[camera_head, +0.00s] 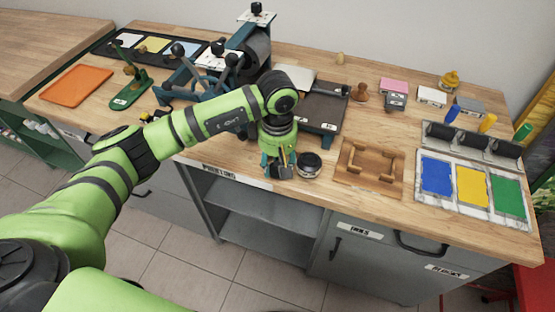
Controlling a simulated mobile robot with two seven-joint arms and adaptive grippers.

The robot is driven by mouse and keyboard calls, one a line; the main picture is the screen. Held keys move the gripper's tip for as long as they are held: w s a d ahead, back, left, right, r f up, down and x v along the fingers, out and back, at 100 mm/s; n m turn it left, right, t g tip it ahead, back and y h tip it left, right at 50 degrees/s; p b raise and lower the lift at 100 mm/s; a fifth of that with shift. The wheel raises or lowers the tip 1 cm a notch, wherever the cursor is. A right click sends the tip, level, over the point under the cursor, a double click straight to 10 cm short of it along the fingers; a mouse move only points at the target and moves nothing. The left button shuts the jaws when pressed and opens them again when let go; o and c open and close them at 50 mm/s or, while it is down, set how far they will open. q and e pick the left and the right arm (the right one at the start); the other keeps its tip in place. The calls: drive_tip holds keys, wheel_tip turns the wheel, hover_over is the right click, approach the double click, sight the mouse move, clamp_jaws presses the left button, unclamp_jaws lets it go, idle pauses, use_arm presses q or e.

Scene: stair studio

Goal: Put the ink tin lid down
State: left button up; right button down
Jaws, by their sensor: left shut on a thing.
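My left arm reaches in from the left and its gripper (280,163) points down over the front edge of the wooden bench. The gripper is shut on a small dark thing (279,173), probably the ink tin lid, which the fingers partly hide. A round tin (309,164) with a dark top and a pale rim stands on the bench just right of the gripper. I cannot tell whether the held thing touches the bench. My right gripper is not in view.
A wooden frame (346,175) lies right of the tin. Blue, yellow and green ink slabs (437,175) with rollers lie farther right. A dark plate (324,108) lies behind, and a press (256,45) stands at the back. The bench's front edge (238,178) is close to the gripper.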

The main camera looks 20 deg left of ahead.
use_arm(q)
drive_tip(key=shift+f, duration=0.25)
drive_tip(key=shift+f+b, duration=0.2)
drive_tip(key=shift+b, duration=0.1)
drive_tip(key=o, duration=0.9)
